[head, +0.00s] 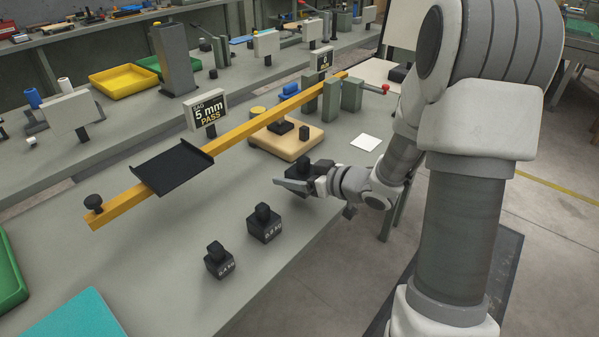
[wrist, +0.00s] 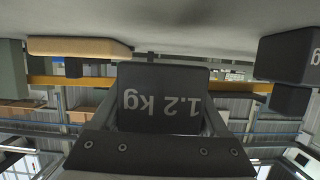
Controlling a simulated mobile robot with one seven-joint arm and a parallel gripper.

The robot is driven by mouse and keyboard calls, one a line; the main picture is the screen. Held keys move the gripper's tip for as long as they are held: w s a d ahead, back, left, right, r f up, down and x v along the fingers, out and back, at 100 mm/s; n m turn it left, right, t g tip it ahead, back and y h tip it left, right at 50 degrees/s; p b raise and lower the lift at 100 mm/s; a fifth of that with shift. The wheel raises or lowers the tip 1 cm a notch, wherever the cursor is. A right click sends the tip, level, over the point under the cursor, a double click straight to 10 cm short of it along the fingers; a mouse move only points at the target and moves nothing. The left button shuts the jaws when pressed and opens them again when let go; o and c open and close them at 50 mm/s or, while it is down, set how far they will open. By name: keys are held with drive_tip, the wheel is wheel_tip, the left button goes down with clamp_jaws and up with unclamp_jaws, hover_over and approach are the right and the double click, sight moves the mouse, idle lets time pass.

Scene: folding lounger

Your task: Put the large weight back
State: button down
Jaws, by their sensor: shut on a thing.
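The large black weight, marked 1.2 kg (wrist: 165,98), fills the middle of the wrist view, upside down there. My gripper (head: 304,181) is shut on it, one finger on each side. In the head view the weight (head: 303,165) is partly hidden by the fingers and sits at or just above the bench near its front edge. I cannot tell whether it touches the bench. The 0.8 kg weight (head: 264,224) and the smaller 0.4 kg weight (head: 218,260) stand upright on the bench to the left of my gripper.
A wooden block (head: 302,147) with black pieces on it lies just behind my gripper. A long yellow beam (head: 235,132) with a black tray (head: 172,170) runs above the bench. A sign (head: 207,112) reads 5 mm PASS. A white card (head: 366,142) lies to the right.

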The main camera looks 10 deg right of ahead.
drive_tip(key=shift+f+b, duration=0.6)
drive_tip(key=shift+f, duration=0.85)
drive_tip(key=shift+f, duration=0.25)
unclamp_jaws()
drive_tip(key=shift+s+d+r, duration=0.2)
drive_tip(key=shift+r, duration=0.05)
drive_tip(key=p+v, duration=0.3)
drive_tip(key=v, duration=0.8)
drive_tip(key=shift+s+d, duration=0.15)
drive_tip(key=shift+s, duration=0.05)
